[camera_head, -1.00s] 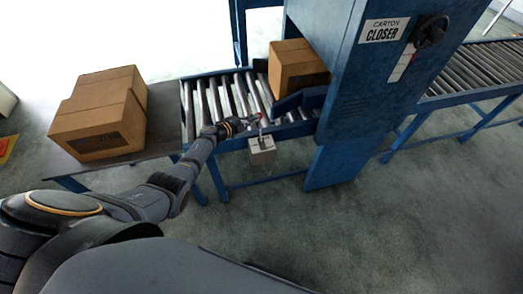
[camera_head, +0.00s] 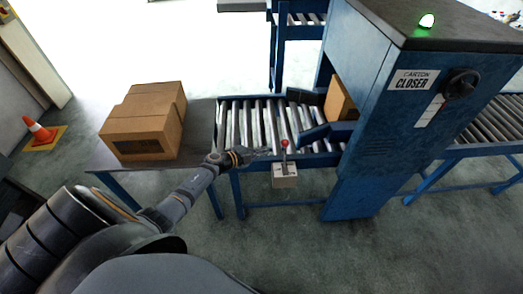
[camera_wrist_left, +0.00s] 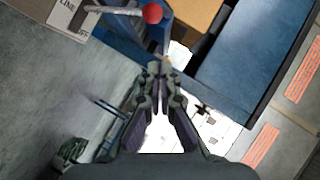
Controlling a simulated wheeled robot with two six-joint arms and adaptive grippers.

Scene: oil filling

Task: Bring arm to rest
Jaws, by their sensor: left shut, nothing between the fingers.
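My left arm reaches in from the left in the head view. Its gripper (camera_head: 262,153) is shut and empty, just left of a red-knobbed lever (camera_head: 285,144) on a small control box (camera_head: 285,182). In the left wrist view the closed fingertips (camera_wrist_left: 160,72) touch nothing I can make out. The red knob (camera_wrist_left: 152,13) shows above them, with the control box (camera_wrist_left: 68,16) at the upper left. My right gripper is not in view.
A blue carton closer (camera_head: 400,110) with a lit green lamp (camera_head: 427,20) stands right. A carton (camera_head: 340,98) is partly inside it. A roller conveyor (camera_head: 262,122) leads to it. Cartons (camera_head: 148,122) sit on the left table (camera_head: 200,140). An orange cone (camera_head: 38,130) stands far left.

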